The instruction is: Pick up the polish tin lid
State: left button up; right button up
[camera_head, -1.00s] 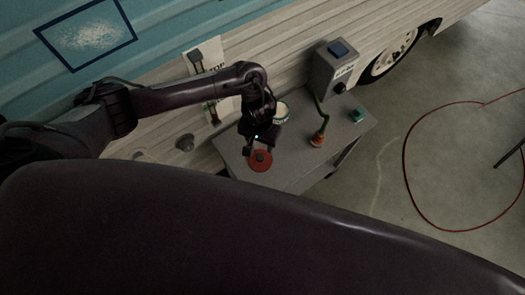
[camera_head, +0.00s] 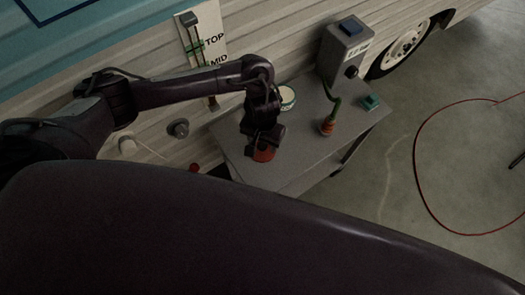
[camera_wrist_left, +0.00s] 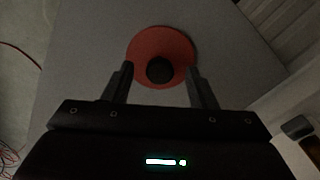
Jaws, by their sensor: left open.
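The polish tin lid looks to be the round red disc with a dark knob in its middle. In the left wrist view the red lid (camera_wrist_left: 160,42) lies flat on the grey table top, and its knob (camera_wrist_left: 160,70) shows between my fingertips. My right gripper is not in view.
The camper wall (camera_head: 165,135) runs behind. A red hose (camera_head: 416,165) lies on the floor.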

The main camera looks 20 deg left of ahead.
pick_arm(q)
jog(key=c, duration=1.1)
